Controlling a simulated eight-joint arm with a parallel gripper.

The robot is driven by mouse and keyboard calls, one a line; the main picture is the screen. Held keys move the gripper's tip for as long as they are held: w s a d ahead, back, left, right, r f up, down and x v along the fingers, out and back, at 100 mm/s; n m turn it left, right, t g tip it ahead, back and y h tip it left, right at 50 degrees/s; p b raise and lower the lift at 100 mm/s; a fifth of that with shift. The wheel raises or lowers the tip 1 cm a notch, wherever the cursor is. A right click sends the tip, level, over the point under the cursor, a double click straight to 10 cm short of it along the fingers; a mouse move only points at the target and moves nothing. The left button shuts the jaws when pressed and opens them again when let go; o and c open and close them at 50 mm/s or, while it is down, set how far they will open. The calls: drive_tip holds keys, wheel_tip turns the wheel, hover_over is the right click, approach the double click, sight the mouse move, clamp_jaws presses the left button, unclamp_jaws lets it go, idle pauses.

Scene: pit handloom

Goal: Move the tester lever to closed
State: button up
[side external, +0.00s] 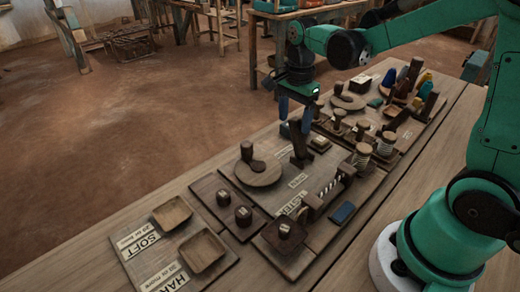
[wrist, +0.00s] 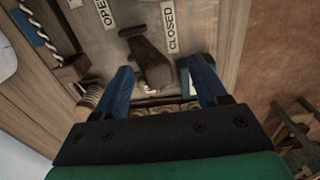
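The tester lever (side external: 299,150) is a dark wooden handle standing up from the tester board on the bench. In the wrist view the lever (wrist: 152,62) lies between my two blue fingers, near the CLOSED label (wrist: 170,27); the OPEN label (wrist: 104,13) is farther left. My gripper (side external: 295,124) points down over the lever's top, and its spread fingers (wrist: 158,68) also show in the wrist view. It is open, with visible gaps beside the lever in the wrist view. Contact cannot be told.
A round wooden disc with a peg (side external: 258,172) stands left of the lever. A striped twisted rod (side external: 328,190) lies in front of it. Spools (side external: 362,157) and pegs crowd the right. Wooden trays (side external: 202,250) sit at the near left.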

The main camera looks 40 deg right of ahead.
drive_tip(key=shift+r, duration=2.4)
drive_tip(key=s+a+n+t, duration=0.6)
drive_tip(key=n+t, duration=0.1)
drive_tip(key=n, duration=1.1)
